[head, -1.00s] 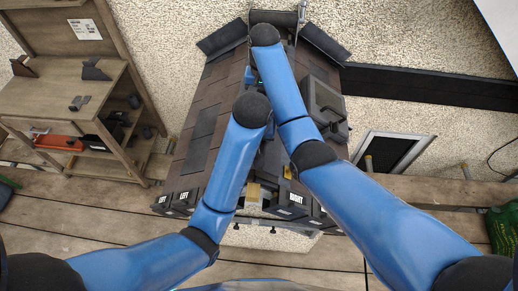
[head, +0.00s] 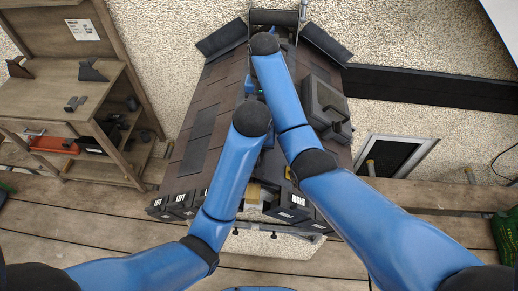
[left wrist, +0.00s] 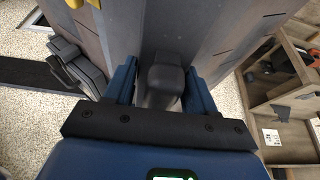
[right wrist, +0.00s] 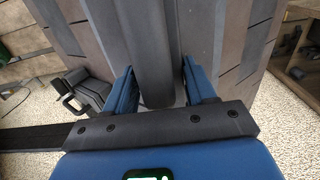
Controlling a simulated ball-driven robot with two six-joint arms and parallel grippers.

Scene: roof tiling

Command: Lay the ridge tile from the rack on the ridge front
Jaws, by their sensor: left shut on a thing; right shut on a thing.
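The ridge tile is a long dark grey rounded piece between my fingers, seen in the left wrist view (left wrist: 163,78) and in the right wrist view (right wrist: 148,50). My left gripper (left wrist: 160,85) is shut on it. My right gripper (right wrist: 160,88) is shut on it too, with a blue finger on each side. In the head view my forearms hide the tile and most of both grippers over the middle of the brown shingled roof (head: 205,120). Whether the tile touches the ridge cannot be told.
The wooden rack (head: 75,85) stands at the left. A dark grey case with a handle (head: 325,105) lies on the roof's right slope. Dark boxes labelled LEFT (head: 180,198) and RIGHT (head: 298,200) sit at the near eave. Wooden planks (head: 110,230) lie in front.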

